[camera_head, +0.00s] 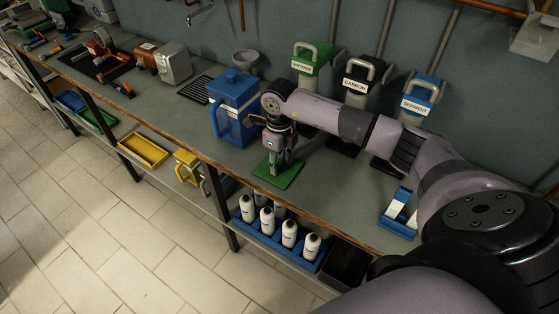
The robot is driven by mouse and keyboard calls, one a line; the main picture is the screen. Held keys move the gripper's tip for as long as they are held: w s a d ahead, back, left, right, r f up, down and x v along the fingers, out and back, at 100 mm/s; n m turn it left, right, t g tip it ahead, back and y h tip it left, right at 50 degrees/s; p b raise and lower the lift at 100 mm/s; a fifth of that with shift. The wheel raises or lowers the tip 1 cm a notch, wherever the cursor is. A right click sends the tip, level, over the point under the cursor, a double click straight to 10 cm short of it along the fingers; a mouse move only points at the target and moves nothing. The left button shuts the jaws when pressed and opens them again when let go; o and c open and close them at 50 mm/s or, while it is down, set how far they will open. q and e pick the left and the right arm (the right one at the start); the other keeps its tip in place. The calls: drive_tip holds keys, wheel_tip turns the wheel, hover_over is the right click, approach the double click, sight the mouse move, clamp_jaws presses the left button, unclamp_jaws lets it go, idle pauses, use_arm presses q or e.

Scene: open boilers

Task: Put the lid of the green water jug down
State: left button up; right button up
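A flat, square green piece (285,181) lies on or just above the grey bench top; it looks like the lid of the green water jug. My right gripper (279,167) points down at the middle of it, with the fingertips at its top surface. I cannot tell whether the fingers are closed on the piece. The body of a green water jug is not visible. A blue jug (228,124) with a lid and handle stands just left of my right gripper. My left gripper is not in view.
Labelled filter units stand along the wall: green (312,58), black (360,83) and blue (419,97). White bottles (267,221) stand in a blue tray below the bench edge. A yellow jug (184,166) is on the lower shelf. Tools lie at the far left.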

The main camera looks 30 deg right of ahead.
sight(279, 162)
drive_tip(key=shift+r, duration=0.15)
drive_tip(key=shift+w+r, duration=0.1)
drive_tip(key=shift+r, duration=0.15)
wheel_tip(279, 162, up, 12)
drive_tip(key=b, duration=0.3)
drive_tip(key=shift+f, duration=0.25)
